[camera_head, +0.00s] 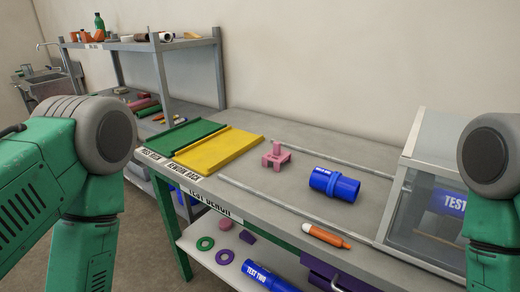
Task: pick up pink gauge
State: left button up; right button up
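The pink gauge (276,155) is a small block-like piece with short legs and an upright part. It stands on the grey bench top, right of the yellow tray and left of a blue pipe piece (334,184). Nothing touches it. My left arm comes in at the left edge and my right arm at the right edge. Only their green and grey links show. Neither gripper is in view.
A green tray (184,137) and a yellow tray (218,150) lie at the bench's left end. An orange marker-like tool (326,236) lies near the front edge. A clear-sided box (425,192) stands at right. A lower shelf holds blue pipe (270,276) and rings.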

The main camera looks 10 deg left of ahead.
aim_at(278, 157)
jog(key=i+j+z, duration=0.15)
jog(key=j+z, duration=0.45)
jog(key=j, duration=0.25)
jog(key=i+j+z, duration=0.1)
jog(key=j+z, duration=0.2)
jog(key=j, duration=0.2)
